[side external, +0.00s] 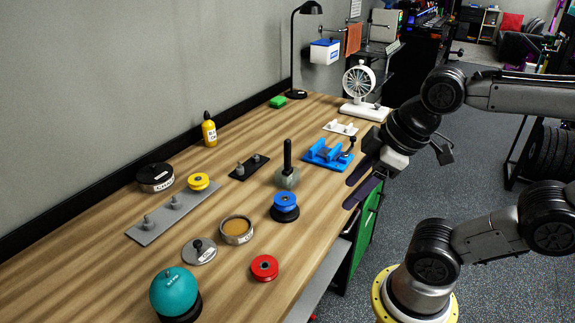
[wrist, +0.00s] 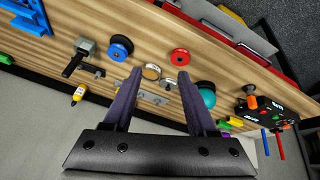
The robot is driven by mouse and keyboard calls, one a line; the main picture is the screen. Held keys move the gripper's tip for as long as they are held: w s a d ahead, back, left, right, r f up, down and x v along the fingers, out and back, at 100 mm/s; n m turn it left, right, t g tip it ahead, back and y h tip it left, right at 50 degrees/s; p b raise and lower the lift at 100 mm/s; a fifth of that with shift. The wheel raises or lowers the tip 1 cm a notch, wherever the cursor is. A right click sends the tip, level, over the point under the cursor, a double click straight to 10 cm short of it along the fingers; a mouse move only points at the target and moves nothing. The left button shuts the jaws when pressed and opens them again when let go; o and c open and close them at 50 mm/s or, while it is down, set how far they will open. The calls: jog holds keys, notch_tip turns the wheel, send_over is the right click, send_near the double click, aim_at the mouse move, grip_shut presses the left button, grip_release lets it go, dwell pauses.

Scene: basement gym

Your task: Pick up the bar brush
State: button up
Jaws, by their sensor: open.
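What looks like the bar brush (side external: 287,178), a grey-green head with a black handle standing up, is on the wooden bench between the blue vise and the blue-topped round piece. In the wrist view the brush (wrist: 84,48) lies at the upper left, left of both fingers. My gripper (side external: 347,195) is open and empty at the bench's right edge, to the right of the brush and apart from it. In the wrist view its two dark fingers (wrist: 160,73) are spread, with a round tin and a grey plate showing between them.
The blue vise (side external: 325,153) stands behind the brush, and the blue-topped piece (side external: 285,207) is just in front. A black plate with pegs (side external: 249,167) lies to its left. A tin (side external: 236,230), red disc (side external: 264,268) and teal knob (side external: 175,292) are nearer the front. A white fan (side external: 360,82) stands at the back.

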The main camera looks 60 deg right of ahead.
jog(key=w+d+r+n+g, duration=0.1)
jog(key=w+d+r+n, duration=0.2)
jog(key=w+r+n, duration=0.4)
jog(key=w+d+r+n+g, duration=0.1)
jog(key=w+d+r+n, duration=0.2)
jog(key=w+r+n, duration=0.45)
jog(key=g, duration=0.3)
send_over(287, 150)
notch_tip(287, 150, down, 13)
jog(key=shift+w+d+f, duration=0.25)
jog(key=shift+d+f, duration=0.15)
jog(key=shift+d, duration=0.2)
notch_tip(287, 150, down, 13)
grip_shut()
